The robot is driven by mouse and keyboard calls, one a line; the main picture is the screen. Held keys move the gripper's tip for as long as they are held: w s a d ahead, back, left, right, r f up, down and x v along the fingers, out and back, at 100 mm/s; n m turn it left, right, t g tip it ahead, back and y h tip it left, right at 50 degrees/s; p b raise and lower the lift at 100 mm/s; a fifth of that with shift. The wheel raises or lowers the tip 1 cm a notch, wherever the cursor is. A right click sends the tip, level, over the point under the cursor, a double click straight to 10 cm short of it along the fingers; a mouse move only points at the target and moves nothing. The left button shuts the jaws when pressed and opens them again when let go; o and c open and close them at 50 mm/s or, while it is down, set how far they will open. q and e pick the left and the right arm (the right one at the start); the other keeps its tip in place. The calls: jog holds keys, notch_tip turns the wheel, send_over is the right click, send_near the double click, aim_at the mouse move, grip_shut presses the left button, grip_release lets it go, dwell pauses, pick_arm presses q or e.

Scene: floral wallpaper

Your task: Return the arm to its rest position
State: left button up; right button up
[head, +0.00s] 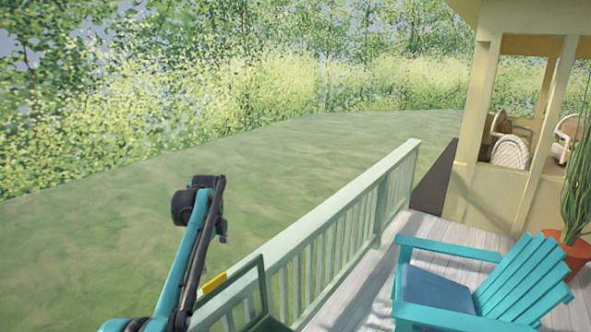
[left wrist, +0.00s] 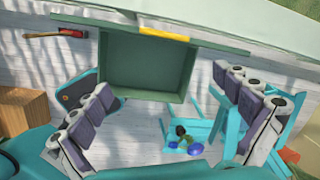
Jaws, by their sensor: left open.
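My left arm (head: 203,220) rises from the lower left of the head view and bends over near its top, in front of the railing. My left gripper (left wrist: 165,92) shows in the left wrist view with its two grey, padded fingers wide apart. Nothing is between the fingers. Below and beyond them is a green open-topped box (left wrist: 143,72) with a yellow strip on its rim. My right gripper is in neither view.
A pale green railing (head: 322,225) runs along the deck beside my arm. A teal chair (head: 505,285) stands at the lower right, near a potted plant (head: 580,180). A wooden box (left wrist: 25,105) and a red-headed tool (left wrist: 62,33) lie at the wrist view's left.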

pick_arm(q)
jog(key=s+d+f+n+t+b, duration=0.1)
jog(key=s+d+n+b, duration=0.1)
jog(key=s+n, duration=0.3)
jog(key=s+d+f+n+t+b, duration=0.1)
jog(key=s+d+n+b, duration=0.15)
jog(key=s, duration=0.55)
jog(key=s+d+f+n+t+b, duration=0.1)
jog(key=s+f+n+b, duration=0.15)
jog(key=s, duration=0.35)
jog(key=s+d+f+n+t+b, duration=0.2)
jog(key=s+f+n+b, duration=0.3)
jog(key=s+f+n, duration=0.5)
jog(key=s+d+f, duration=0.1)
jog(key=s+f, duration=0.6)
jog(key=s, duration=0.1)
jog(key=shift+s+h+b, duration=0.3)
jog(key=shift+s+h, duration=0.1)
